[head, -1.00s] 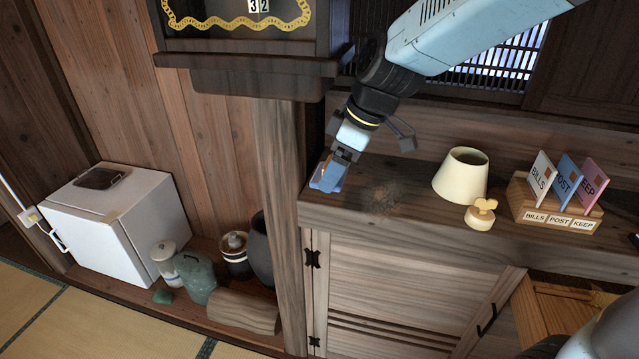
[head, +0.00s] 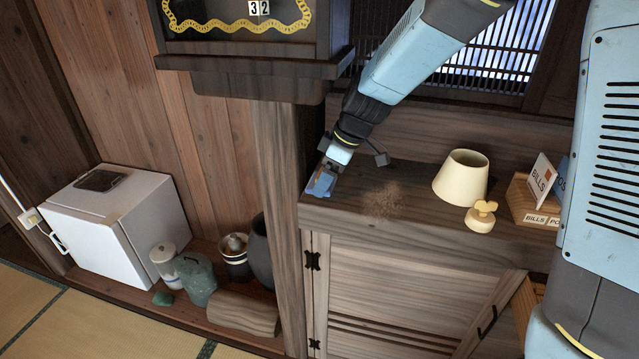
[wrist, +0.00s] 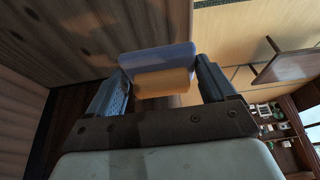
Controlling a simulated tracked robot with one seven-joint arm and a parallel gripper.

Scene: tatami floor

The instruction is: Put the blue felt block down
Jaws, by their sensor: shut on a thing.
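The blue felt block (head: 320,184) is at the left end of the wooden cabinet top (head: 400,216). In the wrist view the block (wrist: 158,57) has a blue felt part and a tan part nearer the palm. My gripper (head: 325,172) is shut on it, with one finger on each side. In the wrist view my gripper (wrist: 157,85) shows both fingers against the block's ends. The block is low at the cabinet top; I cannot tell whether it touches the surface.
A brown dusty patch (head: 383,199) lies right of my gripper. A cream lampshade-like cup (head: 461,177), a round wooden knobbed piece (head: 481,216) and a letter rack (head: 533,205) stand farther right. A dark shelf (head: 250,62) overhangs at upper left.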

